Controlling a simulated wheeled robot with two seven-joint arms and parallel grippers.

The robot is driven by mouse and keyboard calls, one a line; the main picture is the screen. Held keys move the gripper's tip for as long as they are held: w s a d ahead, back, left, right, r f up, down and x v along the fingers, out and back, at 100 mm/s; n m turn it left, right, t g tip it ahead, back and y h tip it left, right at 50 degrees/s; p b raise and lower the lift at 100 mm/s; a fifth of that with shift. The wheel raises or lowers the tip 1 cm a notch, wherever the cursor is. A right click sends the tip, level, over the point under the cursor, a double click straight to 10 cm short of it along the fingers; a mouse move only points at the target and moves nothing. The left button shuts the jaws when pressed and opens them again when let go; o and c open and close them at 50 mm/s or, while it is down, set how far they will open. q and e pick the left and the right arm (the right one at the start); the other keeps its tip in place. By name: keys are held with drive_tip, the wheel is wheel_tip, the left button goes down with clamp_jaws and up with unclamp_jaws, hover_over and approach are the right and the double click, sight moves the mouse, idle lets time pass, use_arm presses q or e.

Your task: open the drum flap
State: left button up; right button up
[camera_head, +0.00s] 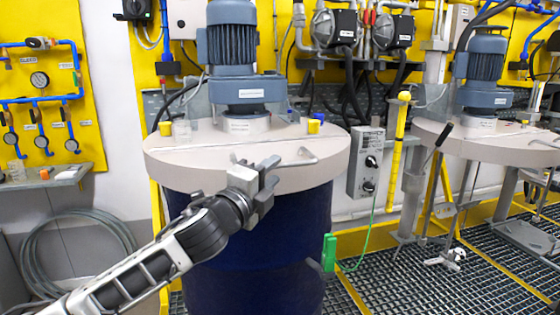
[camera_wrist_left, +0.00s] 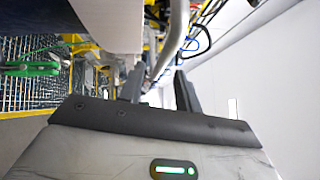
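The dark blue drum (camera_head: 258,250) stands in the middle of the head view under a round beige lid. The front part of the lid is the flap (camera_head: 220,160), which lies flat and closed. A bent grey handle (camera_head: 300,159) sits on the flap; the handle bar (camera_wrist_left: 174,40) also shows in the left wrist view. My left gripper (camera_head: 270,174) is at the front rim of the lid, close to the handle's left end. In the left wrist view its fingers (camera_wrist_left: 160,88) are apart, with the bar beyond or between their tips; I cannot tell whether they touch it. My right gripper is out of view.
A blue-grey motor (camera_head: 232,50) stands on the lid behind the flap. A grey control box (camera_head: 366,162) and a yellow post (camera_head: 396,150) are right of the drum. A green clamp (camera_head: 329,252) hangs at its right side. A second drum lid (camera_head: 490,140) is farther right.

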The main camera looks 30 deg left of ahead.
sight(278, 167)
use_arm(q)
drive_tip(key=shift+w+a+r+p, duration=0.1)
drive_tip(key=shift+w+r+p, duration=0.1)
drive_tip(key=shift+w, duration=0.8)
drive_tip(key=shift+w+r+p, duration=0.1)
drive_tip(key=shift+w+p, duration=0.05)
drive_tip(key=shift+w, duration=0.8)
drive_tip(key=shift+f, duration=0.1)
clamp_jaws()
